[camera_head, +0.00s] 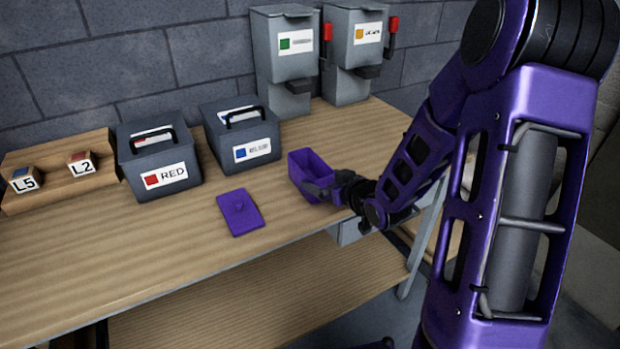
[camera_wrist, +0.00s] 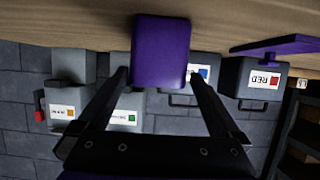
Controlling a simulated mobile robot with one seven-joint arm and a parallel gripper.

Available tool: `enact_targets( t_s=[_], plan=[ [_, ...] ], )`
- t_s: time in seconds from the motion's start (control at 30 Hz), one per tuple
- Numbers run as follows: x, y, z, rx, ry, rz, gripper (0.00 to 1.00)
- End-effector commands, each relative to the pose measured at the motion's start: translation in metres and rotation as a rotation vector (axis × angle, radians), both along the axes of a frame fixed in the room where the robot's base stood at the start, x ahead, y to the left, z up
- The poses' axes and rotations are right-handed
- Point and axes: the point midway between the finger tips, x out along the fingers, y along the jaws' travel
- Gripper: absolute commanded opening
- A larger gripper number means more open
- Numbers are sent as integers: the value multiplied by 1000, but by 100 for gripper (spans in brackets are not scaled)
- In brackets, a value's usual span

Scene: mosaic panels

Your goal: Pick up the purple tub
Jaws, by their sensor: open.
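The purple tub (camera_head: 298,174) stands upright and open-topped on the wooden table near its front edge. My gripper (camera_head: 328,188) is at the tub's right side, with a dark finger across its near face. In the wrist view, which is upside down, the tub (camera_wrist: 161,50) fills the gap between the two fingertips of my gripper (camera_wrist: 160,76). The fingers are open, one on each side of the tub. I cannot tell whether either touches it. A flat purple lid with a small knob (camera_head: 239,212) lies on the table to the left of the tub.
The grey RED box (camera_head: 132,176) and the blue-labelled box (camera_head: 221,154) stand behind the lid. Two grey dispensers (camera_head: 285,75) (camera_head: 352,80) stand against the block wall. A wooden rack (camera_head: 45,195) with L5 and L2 blocks is at left. The table's front left is clear.

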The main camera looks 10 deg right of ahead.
Motion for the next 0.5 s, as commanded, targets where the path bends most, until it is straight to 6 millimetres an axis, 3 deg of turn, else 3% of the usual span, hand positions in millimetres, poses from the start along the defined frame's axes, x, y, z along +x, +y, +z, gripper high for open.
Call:
enact_targets(
  t_s=[0.33, 0.5],
  plan=[
    [30, 10, -8, 0, -1, 2, 100],
    [57, 16, -8, 1, -1, 2, 100]
  ],
)
